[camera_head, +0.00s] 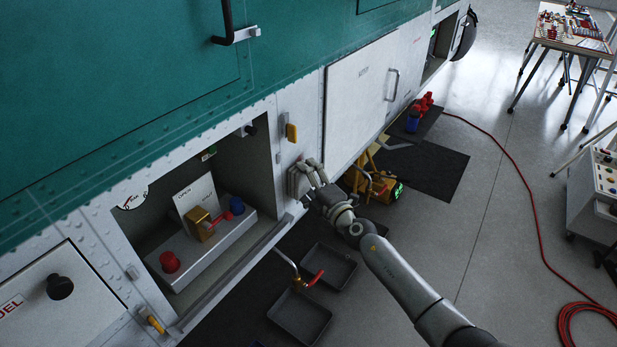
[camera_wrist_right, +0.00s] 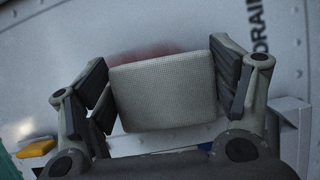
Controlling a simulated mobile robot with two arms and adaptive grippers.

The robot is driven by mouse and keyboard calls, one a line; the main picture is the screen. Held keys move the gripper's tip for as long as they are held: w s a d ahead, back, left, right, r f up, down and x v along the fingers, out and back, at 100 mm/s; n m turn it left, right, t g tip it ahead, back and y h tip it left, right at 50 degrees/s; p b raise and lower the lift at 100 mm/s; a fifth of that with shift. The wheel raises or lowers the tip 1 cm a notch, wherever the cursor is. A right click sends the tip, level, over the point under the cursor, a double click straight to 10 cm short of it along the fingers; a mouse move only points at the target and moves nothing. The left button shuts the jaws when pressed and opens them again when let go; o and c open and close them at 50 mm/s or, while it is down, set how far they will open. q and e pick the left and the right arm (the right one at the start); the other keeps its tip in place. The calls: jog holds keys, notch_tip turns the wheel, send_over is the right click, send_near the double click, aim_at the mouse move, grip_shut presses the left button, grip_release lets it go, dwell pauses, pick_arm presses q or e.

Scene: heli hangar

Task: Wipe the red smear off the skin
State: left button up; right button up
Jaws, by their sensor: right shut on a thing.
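My right gripper (camera_head: 309,177) is at the white lower skin (camera_head: 296,125) of the helicopter, right of the open bay. It is shut on a light grey woven pad (camera_wrist_right: 165,92), gripped by its left and right sides in the wrist view. In the head view the pad (camera_head: 294,182) is a small pale block between the fingers and the skin. A faint red smear (camera_wrist_right: 152,50) shows on the skin just beyond the pad's upper edge in the wrist view; the pad hides any part behind it. I cannot tell whether the pad touches the skin. My left gripper is out of view.
The open bay (camera_head: 268,155) holds a box with a red knob (camera_head: 169,262) and a brass fitting (camera_head: 199,224). Black trays (camera_head: 300,318) and a yellow machine (camera_head: 378,185) stand below. Open floor lies right, crossed by a red hose (camera_head: 520,180).

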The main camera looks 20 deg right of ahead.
notch_tip(320, 180, up, 3)
jog(key=shift+f+p, duration=0.1)
jog(key=shift+p, duration=0.85)
jog(key=shift+w+d+f, duration=0.1)
jog(key=shift+d+f, duration=0.05)
jog(key=shift+w+d+b, duration=0.5)
jog(key=shift+d+b, duration=0.1)
jog(key=shift+b, duration=0.1)
jog(key=shift+w+d+b, duration=0.5)
jog(key=shift+w+d, duration=0.15)
jog(key=shift+d, duration=0.15)
